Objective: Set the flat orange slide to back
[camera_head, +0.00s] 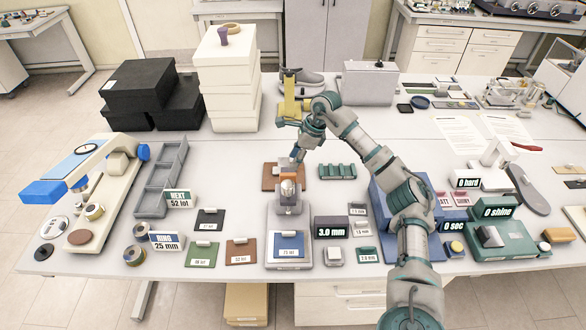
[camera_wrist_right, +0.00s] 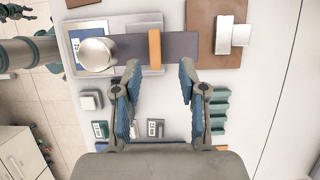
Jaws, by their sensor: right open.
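The flat orange slide (camera_wrist_right: 155,50) sits across a dark bar of the small gauge, between a round silver knob (camera_wrist_right: 97,54) and the far end of the bar. In the head view the orange slide (camera_head: 289,175) shows just behind the silver knob, partly covered. My right gripper (camera_head: 299,154) reaches down behind and above it. In the wrist view my right gripper (camera_wrist_right: 159,72) is open, its fingertips spread to either side of the slide's near end, with nothing held. My left gripper (camera_wrist_right: 15,12) seems to show small at the wrist view's top left corner; its jaws are unclear.
The gauge's grey base (camera_head: 290,263) carries a blue swatch. A brown swatch (camera_head: 268,177) lies beside the bar, a green rack (camera_head: 337,171) to its right. A 3.0 mm display (camera_head: 331,228) stands close by. White boxes (camera_head: 229,85) are stacked behind left.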

